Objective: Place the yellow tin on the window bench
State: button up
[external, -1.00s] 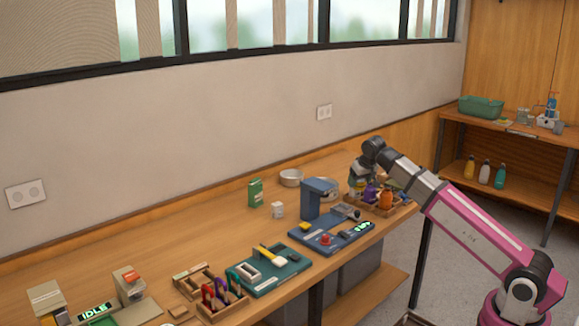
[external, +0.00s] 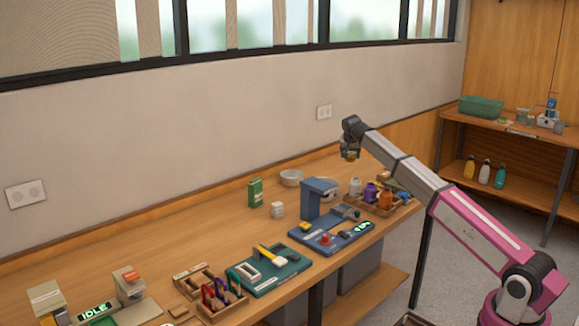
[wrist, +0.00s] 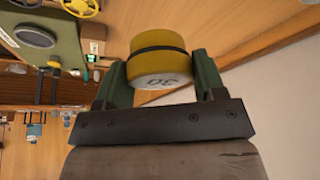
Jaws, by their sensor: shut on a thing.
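The yellow tin (wrist: 158,55), with a dark band around it and a pale end with dark markings, is between the two green fingers of my gripper (wrist: 160,80) in the wrist view. In the external view my gripper (external: 350,154) is shut on the tin, which shows as a small yellow patch below it. The tin is held in the air above the back right part of the long wooden window bench (external: 150,240), clear of its top.
A wooden tray of bottles (external: 403,207) stands below my gripper to the right. A blue press-like device (external: 318,198), a round silver bowl (external: 291,177), a green box (external: 255,192) and a teal board (external: 270,269) stand further left. Bare bench runs along the wall.

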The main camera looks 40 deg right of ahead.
aim_at(350, 161)
jog(key=f, duration=0.4)
jog(key=shift+w+d+f, duration=0.1)
jog(key=shift+w+d, duration=0.05)
jog(key=shift+d, duration=0.15)
jog(key=shift+f, duration=5.45)
jog(key=shift+f, duration=0.15)
jog(key=o, duration=1)
jog(key=v, duration=1.1)
jog(key=shift+r, duration=0.25)
jog(key=shift+o, duration=0.3)
jog(key=shift+a+r, duration=0.2)
jog(key=shift+r, duration=0.15)
